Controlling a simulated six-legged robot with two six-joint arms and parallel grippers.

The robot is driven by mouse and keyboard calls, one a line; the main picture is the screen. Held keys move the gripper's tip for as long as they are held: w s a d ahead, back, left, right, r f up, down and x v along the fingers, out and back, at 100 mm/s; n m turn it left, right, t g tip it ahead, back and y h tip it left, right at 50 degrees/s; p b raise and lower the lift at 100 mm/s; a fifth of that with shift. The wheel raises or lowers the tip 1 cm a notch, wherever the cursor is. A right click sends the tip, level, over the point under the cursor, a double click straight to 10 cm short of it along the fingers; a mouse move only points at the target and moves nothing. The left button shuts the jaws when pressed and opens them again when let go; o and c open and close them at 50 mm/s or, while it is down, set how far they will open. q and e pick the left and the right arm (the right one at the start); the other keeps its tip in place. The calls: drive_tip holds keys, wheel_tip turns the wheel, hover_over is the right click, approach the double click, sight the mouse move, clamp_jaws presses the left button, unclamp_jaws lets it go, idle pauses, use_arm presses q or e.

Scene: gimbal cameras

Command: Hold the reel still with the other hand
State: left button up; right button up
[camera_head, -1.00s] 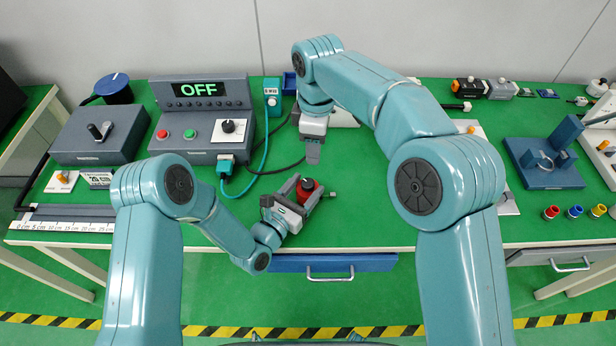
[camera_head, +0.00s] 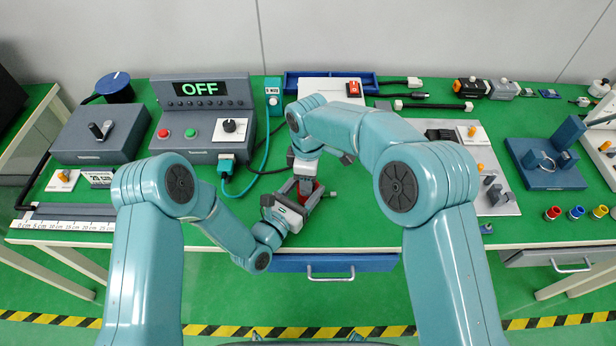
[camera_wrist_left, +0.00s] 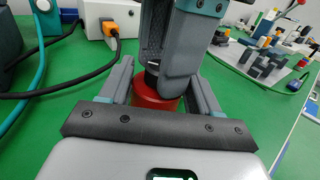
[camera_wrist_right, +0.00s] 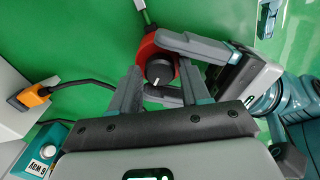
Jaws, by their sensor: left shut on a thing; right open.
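The reel is a red round body (camera_wrist_left: 150,98) with a black knob on top, standing on the green bench. It also shows in the head view (camera_head: 316,187) and the right wrist view (camera_wrist_right: 148,47). My left gripper (camera_head: 306,190) is shut on the reel from the side, low down, one finger on each side. My right gripper (camera_wrist_right: 158,82) is open directly above the reel, its fingers to either side of the black knob (camera_wrist_right: 159,71). I cannot tell if they touch it. In the left wrist view the right fingers hide part of the reel.
The control box (camera_head: 205,115) with an OFF display and the teal-plugged cable (camera_head: 255,165) stand left of the reel. A blue tray (camera_head: 330,76) lies behind. A grey plate (camera_head: 495,190) with small parts lies right. The bench's front edge is close to the grippers.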

drive_tip(key=c, duration=0.8)
drive_tip(key=m, duration=0.3)
drive_tip(key=shift+m, duration=2.2)
drive_tip(key=o, duration=0.8)
